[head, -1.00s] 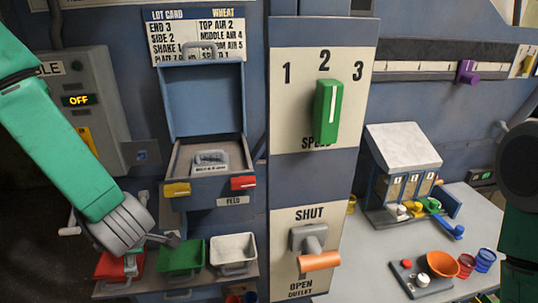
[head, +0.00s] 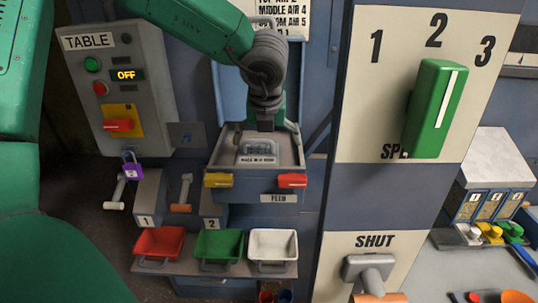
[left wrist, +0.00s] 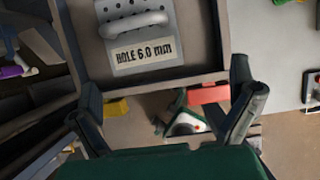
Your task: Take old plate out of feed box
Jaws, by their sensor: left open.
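The feed box (head: 212,155) stands open, its blue lid (head: 228,100) raised behind it. The old plate (head: 258,150), a grey perforated sheet with a raised handle, lies inside. In the left wrist view the plate (left wrist: 120,30) carries a label reading "HOLE 6.0 mm". My left gripper (head: 268,128) is over the box, pointing down; it partly covers the box's back and lid. In the left wrist view the left gripper (left wrist: 167,108) has its fingers wide apart with nothing between them, beside the box's front edge and apart from the plate handle (left wrist: 135,24). My right gripper is out of view.
A yellow latch (head: 218,181) and a red latch (head: 292,181) sit on the box front. Below are red (head: 158,242), green (head: 218,244) and white (head: 273,245) trays. The speed panel (head: 385,100) with its green knob stands close on the right.

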